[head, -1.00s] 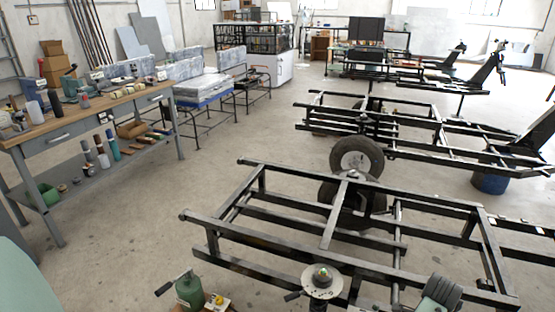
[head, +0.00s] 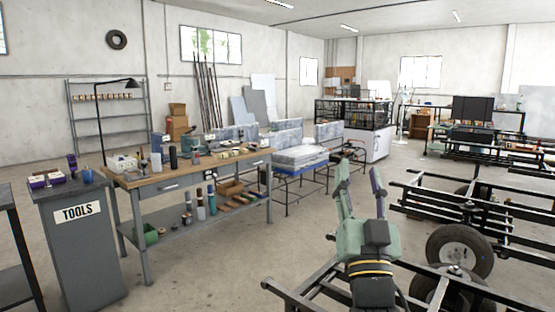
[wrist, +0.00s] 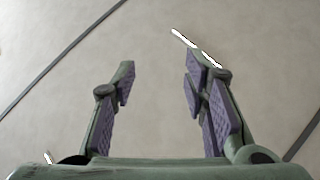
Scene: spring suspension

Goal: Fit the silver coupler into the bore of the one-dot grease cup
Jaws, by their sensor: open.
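My gripper (head: 360,192) stands upright in the lower right of the head view, green with purple pads, its two fingers apart. In the wrist view my gripper (wrist: 161,82) is open, with only bare floor between the fingers. I cannot make out the silver coupler or the one-dot grease cup in either view. Small items on the wooden workbench (head: 140,180) and the tools cabinet (head: 80,245) are too small to tell apart.
Black trailer frames (head: 480,205) and a wheel (head: 459,252) stand at the right, close to my arm. A grey shelf rack (head: 107,118) stands by the back wall. Open floor (head: 225,270) lies between the workbench and the frames.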

